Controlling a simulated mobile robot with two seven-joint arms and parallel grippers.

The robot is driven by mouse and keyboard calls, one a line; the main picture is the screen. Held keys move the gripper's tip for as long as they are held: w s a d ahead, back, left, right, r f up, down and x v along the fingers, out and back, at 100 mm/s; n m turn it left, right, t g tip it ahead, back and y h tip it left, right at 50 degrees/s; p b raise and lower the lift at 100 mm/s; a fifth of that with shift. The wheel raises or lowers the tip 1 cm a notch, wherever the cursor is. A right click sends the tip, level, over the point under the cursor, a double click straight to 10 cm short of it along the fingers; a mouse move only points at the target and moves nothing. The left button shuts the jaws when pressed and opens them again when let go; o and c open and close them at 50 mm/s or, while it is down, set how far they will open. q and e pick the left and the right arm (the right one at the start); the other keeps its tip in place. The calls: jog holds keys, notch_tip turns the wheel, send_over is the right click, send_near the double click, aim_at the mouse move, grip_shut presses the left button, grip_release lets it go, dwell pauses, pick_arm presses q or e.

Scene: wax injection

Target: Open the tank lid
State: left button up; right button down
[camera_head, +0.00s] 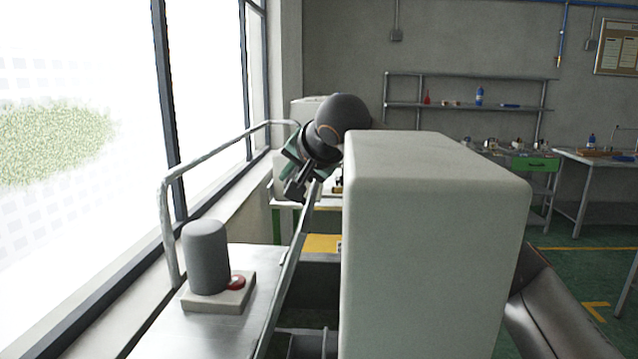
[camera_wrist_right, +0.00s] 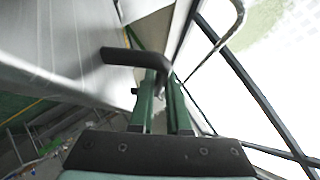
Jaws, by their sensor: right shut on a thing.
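My right gripper (camera_head: 298,188) is beyond the top left edge of a large pale box (camera_head: 435,240), its fingers pointing down and left. In the right wrist view, its green fingers (camera_wrist_right: 160,85) are closed on a dark bent handle (camera_wrist_right: 125,56), which sticks out to the left. In the head view, a thin grey metal strip (camera_head: 288,268) slants up to the gripper. It may be the tank lid seen edge-on, but I cannot tell how far it is open. The handle's attachment is hidden. My left gripper is not in view.
A grey cylinder (camera_head: 206,258) and a red button (camera_head: 236,283) sit on a metal top at left. A bent metal rail (camera_head: 168,225) rises beside the windows. The pale box blocks the middle. A shelf (camera_head: 465,106) and benches stand far back; green floor lies at right.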

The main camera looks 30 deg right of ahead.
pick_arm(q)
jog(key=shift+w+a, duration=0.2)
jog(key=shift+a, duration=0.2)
pick_arm(e)
jog(key=shift+n+g+h, duration=0.5)
jog(key=shift+g+h, duration=0.1)
jog(key=shift+h, duration=0.1)
jog(key=shift+w+a+r, duration=0.1)
jog(key=shift+w+a, duration=0.35)
jog(key=shift+a, duration=0.3)
jog(key=shift+w+a, duration=0.5)
jog(key=shift+a, duration=0.25)
jog(key=shift+w+a+r, duration=0.1)
jog(key=shift+w+a, duration=0.35)
jog(key=shift+a, duration=0.3)
jog(key=shift+f, duration=0.1)
jog(key=c, duration=0.9)
grip_release()
